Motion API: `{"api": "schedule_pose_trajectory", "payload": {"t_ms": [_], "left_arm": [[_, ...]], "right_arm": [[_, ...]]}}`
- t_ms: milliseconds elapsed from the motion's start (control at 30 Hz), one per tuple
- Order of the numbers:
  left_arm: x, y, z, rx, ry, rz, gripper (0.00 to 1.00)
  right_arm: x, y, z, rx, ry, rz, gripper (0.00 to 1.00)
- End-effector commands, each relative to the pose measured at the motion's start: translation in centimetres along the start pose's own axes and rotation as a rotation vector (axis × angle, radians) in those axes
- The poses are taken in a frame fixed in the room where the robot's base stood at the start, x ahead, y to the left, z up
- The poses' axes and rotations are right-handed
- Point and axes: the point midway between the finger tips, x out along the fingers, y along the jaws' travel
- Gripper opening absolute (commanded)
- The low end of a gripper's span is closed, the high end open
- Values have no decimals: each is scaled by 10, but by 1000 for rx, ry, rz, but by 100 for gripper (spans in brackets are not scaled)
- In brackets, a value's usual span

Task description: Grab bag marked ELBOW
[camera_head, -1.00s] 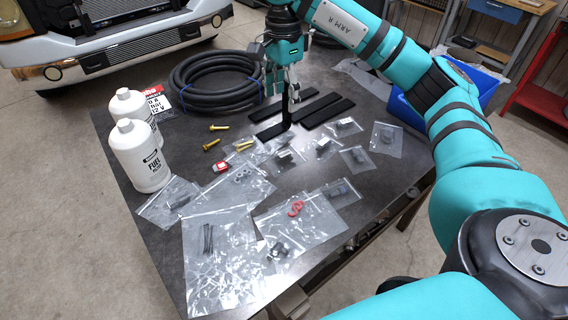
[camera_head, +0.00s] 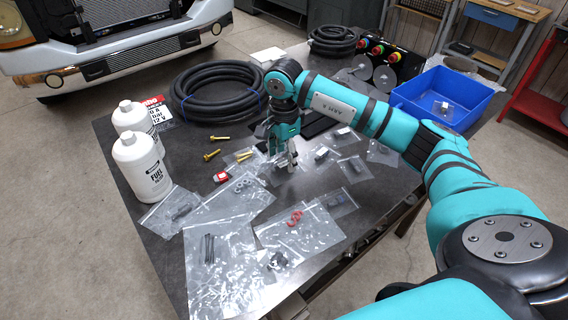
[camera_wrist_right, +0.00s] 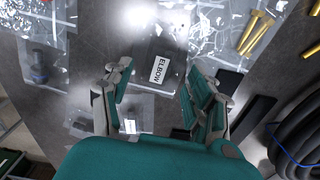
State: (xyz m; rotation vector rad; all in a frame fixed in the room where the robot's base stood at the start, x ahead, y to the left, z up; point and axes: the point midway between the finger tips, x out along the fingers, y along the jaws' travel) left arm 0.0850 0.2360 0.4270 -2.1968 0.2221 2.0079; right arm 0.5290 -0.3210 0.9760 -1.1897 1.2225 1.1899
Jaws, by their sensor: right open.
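The bag marked ELBOW is a clear plastic bag with a dark part inside and a white label (camera_wrist_right: 160,70), lying flat on the dark table. In the right wrist view it lies ahead of and between my right gripper's fingers (camera_wrist_right: 152,92), which are spread apart and hold nothing. In the head view my right gripper (camera_head: 283,165) points down, low over the middle of the table, and largely hides this bag. Whether the fingertips touch the bag or table cannot be told. My left gripper is not in view.
Several other clear parts bags lie around, including one with red rings (camera_head: 294,218). Brass bolts (camera_head: 211,155), a coiled black hose (camera_head: 222,92) and white bottles (camera_head: 142,165) are to the left. A blue bin (camera_head: 470,98) holding a small labelled item stands at right.

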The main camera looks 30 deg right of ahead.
Motion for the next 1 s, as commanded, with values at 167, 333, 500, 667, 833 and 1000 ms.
{"api": "schedule_pose_trajectory", "payload": {"t_ms": [167, 333, 500, 667, 833, 1000], "left_arm": [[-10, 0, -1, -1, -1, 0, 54], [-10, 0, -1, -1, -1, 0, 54], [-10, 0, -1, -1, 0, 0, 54], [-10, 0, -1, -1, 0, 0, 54], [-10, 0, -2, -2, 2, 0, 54], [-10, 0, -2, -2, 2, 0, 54]], "right_arm": [[22, 1, 0, 0, 0, 2, 58], [27, 1, 0, -1, 0, 0, 58], [27, 1, 0, -1, 0, 0, 51], [27, 1, 0, -1, 0, 0, 30], [27, 1, 0, -1, 0, 0, 9], [27, 1, 0, -1, 0, 0, 9]]}}
